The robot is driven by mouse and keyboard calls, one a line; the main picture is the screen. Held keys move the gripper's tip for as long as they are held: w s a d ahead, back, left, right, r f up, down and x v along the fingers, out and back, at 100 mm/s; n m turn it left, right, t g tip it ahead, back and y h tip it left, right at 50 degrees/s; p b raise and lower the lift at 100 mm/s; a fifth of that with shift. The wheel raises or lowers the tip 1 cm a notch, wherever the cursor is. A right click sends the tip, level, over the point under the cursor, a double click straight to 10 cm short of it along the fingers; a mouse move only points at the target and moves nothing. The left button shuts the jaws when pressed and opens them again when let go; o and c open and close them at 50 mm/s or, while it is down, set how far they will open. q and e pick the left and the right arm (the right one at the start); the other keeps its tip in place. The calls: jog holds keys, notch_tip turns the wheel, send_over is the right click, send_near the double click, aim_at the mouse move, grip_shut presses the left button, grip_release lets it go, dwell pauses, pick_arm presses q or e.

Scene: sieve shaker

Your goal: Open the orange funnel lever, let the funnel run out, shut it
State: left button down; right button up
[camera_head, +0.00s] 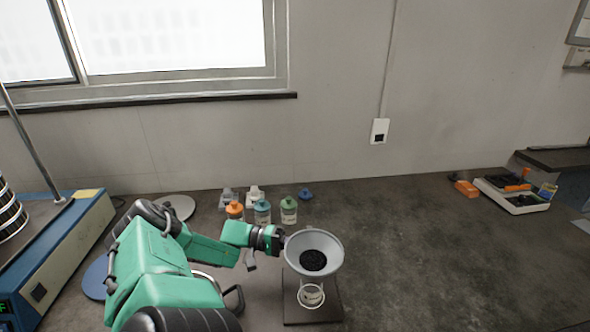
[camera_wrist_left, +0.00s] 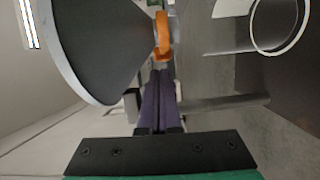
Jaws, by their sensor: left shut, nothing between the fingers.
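The grey funnel (camera_head: 324,243) stands on a stand at the middle front of the bench, with dark grains in its bowl. Below it a clear labelled jar (camera_head: 311,296) stands on a dark base plate. In the left wrist view the funnel cone (camera_wrist_left: 100,45) fills the upper left, and the orange lever (camera_wrist_left: 161,35) is at its narrow end. My left gripper (camera_wrist_left: 160,72) is shut and empty, its tips just below the lever; I cannot tell if they touch. In the head view my left gripper (camera_head: 277,240) is beside the funnel's left side. My right gripper is out of view.
Several small bottles with coloured caps, one a green-capped bottle (camera_head: 289,212), stand behind my left arm. A blue and beige shaker (camera_head: 55,255) is at the left. A tray with dark contents (camera_head: 512,196) is at the right back.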

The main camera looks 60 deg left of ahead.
pick_arm(q)
jog(key=shift+x, duration=1.35)
jog(key=shift+a, duration=0.1)
